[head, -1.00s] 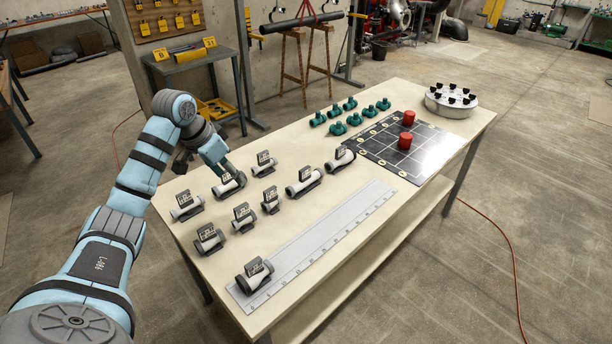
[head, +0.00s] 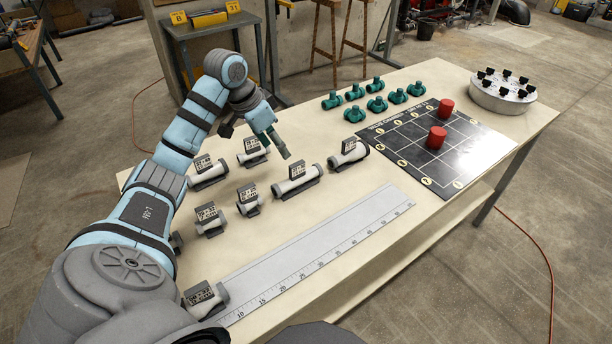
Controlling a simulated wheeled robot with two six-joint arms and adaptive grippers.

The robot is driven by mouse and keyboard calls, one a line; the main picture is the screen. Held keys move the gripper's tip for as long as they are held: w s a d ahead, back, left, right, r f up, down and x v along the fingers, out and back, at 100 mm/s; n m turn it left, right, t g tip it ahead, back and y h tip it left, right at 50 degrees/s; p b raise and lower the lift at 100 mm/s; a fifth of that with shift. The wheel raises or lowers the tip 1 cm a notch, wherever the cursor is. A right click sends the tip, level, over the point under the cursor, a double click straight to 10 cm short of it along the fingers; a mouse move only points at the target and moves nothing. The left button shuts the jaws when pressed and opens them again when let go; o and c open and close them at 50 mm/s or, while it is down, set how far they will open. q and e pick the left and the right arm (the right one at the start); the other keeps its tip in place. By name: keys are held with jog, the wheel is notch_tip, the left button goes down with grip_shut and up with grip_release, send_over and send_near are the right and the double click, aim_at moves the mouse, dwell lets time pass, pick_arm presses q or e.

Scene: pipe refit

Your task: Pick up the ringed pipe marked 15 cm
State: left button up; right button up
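Several pale pipes with dark end pieces and upright label cards lie on the table. They include a back-left pipe (head: 208,180), a back pipe (head: 254,159), a long middle pipe (head: 297,186), a right pipe (head: 348,159), and two nearer ones, a pipe (head: 249,208) and a pipe (head: 209,229). The card lettering is too small to read surely, so I cannot tell which says 15 cm. My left gripper (head: 283,153) hangs above the table between the back pipe and the long pipe, apparently empty. Its finger opening is unclear. My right gripper is out of view.
A pipe (head: 205,308) lies on the near end of the ruler plate (head: 305,256). My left arm hides part of the left table. Green fittings (head: 376,106), a black gridded board (head: 432,165) with red cylinders (head: 436,138), and a round white holder (head: 502,97) stand farther right.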

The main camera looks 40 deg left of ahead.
aim_at(301, 174)
pick_arm(q)
jog(key=b+x, duration=0.1)
jog(key=x, duration=0.4)
jog(key=b+x, duration=0.1)
jog(key=x, duration=0.4)
jog(key=w+d+b+x, duration=0.1)
jog(key=x, duration=0.4)
jog(key=shift+w+b, duration=0.1)
jog(key=shift+b, duration=0.25)
jog(key=shift+r, duration=0.1)
grip_shut()
